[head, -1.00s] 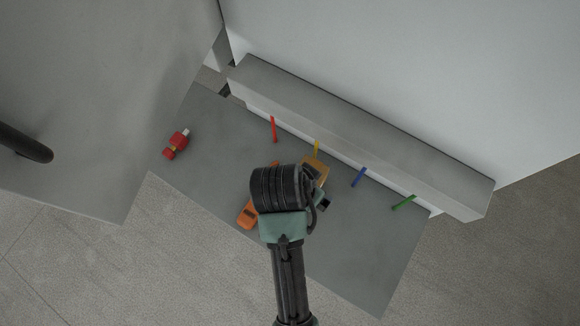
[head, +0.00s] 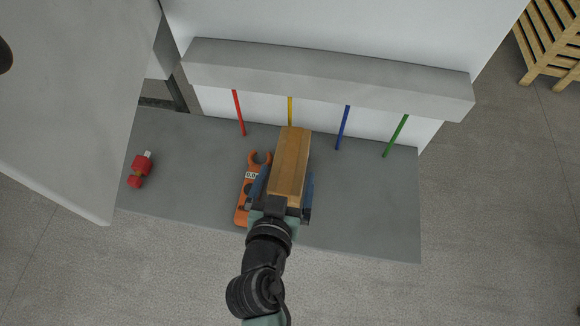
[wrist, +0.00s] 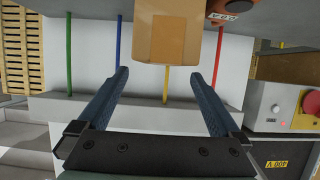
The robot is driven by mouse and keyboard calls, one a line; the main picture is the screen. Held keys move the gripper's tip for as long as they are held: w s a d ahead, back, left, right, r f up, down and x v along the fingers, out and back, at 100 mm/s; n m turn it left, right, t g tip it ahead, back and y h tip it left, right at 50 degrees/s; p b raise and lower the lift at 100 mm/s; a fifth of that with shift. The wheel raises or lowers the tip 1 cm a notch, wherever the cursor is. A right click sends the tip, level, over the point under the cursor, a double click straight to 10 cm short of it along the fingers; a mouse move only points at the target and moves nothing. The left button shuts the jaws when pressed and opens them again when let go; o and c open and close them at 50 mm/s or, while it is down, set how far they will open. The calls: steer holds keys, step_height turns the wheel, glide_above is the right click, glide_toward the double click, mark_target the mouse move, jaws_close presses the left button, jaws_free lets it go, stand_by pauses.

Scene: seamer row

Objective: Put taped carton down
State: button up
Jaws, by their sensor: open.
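In the wrist view the carton (wrist: 168,35) is at the top centre, just beyond the tips of my open gripper (wrist: 160,73), and the space between the fingers looks empty. The carton's underside is hidden in the head view, so its contact with the surface cannot be told there.
An orange meter (head: 243,200) lies close to the carton's left. A red object (head: 140,168) lies farther left. Red (head: 239,112), yellow (head: 290,110), blue (head: 343,127) and green (head: 396,136) rods stand below the grey beam (head: 330,80). The surface at right is clear.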

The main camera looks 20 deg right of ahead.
mark_target(290, 158)
steer(key=shift+p+x, duration=0.7)
steer(key=shift+x, duration=2.65)
steer(key=shift+a, duration=0.1)
jaws_close()
steer(key=shift+w+r, duration=0.1)
